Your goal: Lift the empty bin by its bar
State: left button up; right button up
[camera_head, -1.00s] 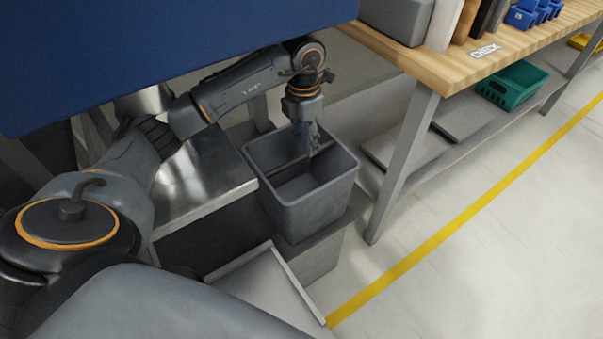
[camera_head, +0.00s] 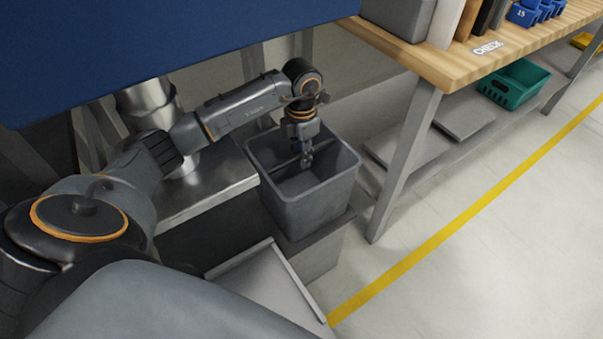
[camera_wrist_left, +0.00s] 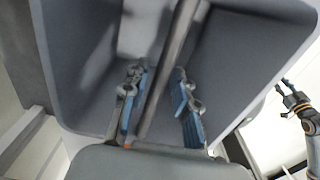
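The grey bin (camera_head: 310,205) stands upright on a dark stand, and its visible inside looks empty. Its bar (camera_head: 284,166) crosses the opening; in the left wrist view the bar (camera_wrist_left: 168,70) runs between my fingers. My left gripper (camera_head: 306,160) points down into the bin's opening. In the left wrist view the left gripper (camera_wrist_left: 160,95) is open, with one blue-padded finger on each side of the bar. A gap shows between the bar and the right-hand finger; contact on the other side is unclear. My right gripper (camera_wrist_left: 288,93) shows small at the right edge there; its opening is unclear.
A metal-topped surface (camera_head: 215,185) lies just left of the bin. The wooden bench (camera_head: 455,70) stands to the right, its grey leg (camera_head: 405,165) near the bin. A teal crate (camera_head: 513,83) sits on its lower shelf. Floor is clear at the right.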

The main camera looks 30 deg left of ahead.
pick_arm(q)
grip_shut()
jog(key=shift+r, duration=0.2)
